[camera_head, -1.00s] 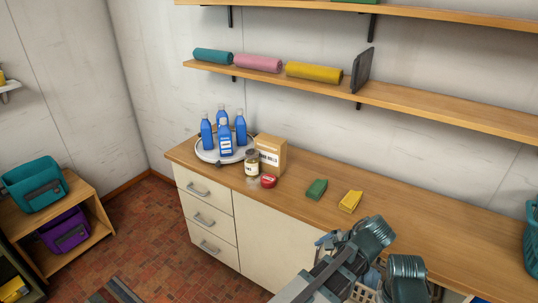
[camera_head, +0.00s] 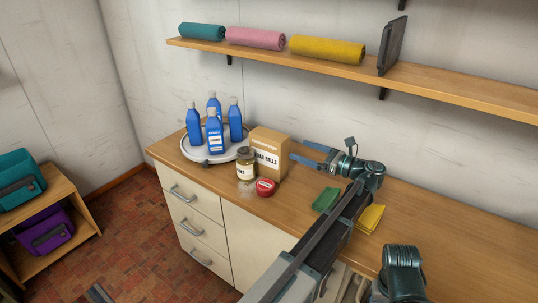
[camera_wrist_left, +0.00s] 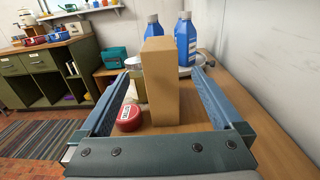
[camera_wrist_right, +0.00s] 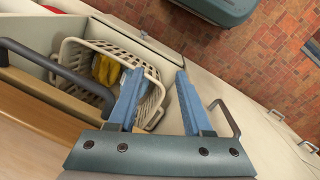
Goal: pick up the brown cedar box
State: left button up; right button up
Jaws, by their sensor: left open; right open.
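The brown cedar box (camera_head: 268,157), its label partly readable as "...DAR BALLS", stands upright on the wooden counter. My left gripper (camera_head: 306,156) is open just to the right of the box, its fingers pointing at it. In the left wrist view the box (camera_wrist_left: 160,85) stands ahead, between the lines of the two open fingers (camera_wrist_left: 160,74). I cannot tell whether the fingers reach past its near face. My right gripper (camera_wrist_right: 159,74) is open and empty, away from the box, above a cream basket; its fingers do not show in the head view.
A jar (camera_head: 246,164) and a red tin (camera_head: 265,187) stand close in front of the box. A white turntable (camera_head: 190,154) with several blue bottles is to its left. Green (camera_head: 326,200) and yellow (camera_head: 371,218) sponges lie under my left arm. A shelf (camera_head: 300,62) with rolled towels hangs above.

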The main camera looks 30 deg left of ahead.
aim_at(286, 145)
pick_arm(q)
jog(key=a, duration=0.8)
jog(key=shift+w+a, duration=0.2)
jog(key=shift+a, duration=0.05)
jog(key=shift+a, duration=0.1)
jog(key=a, duration=0.5)
jog(key=shift+w+f, duration=0.1)
grip_shut()
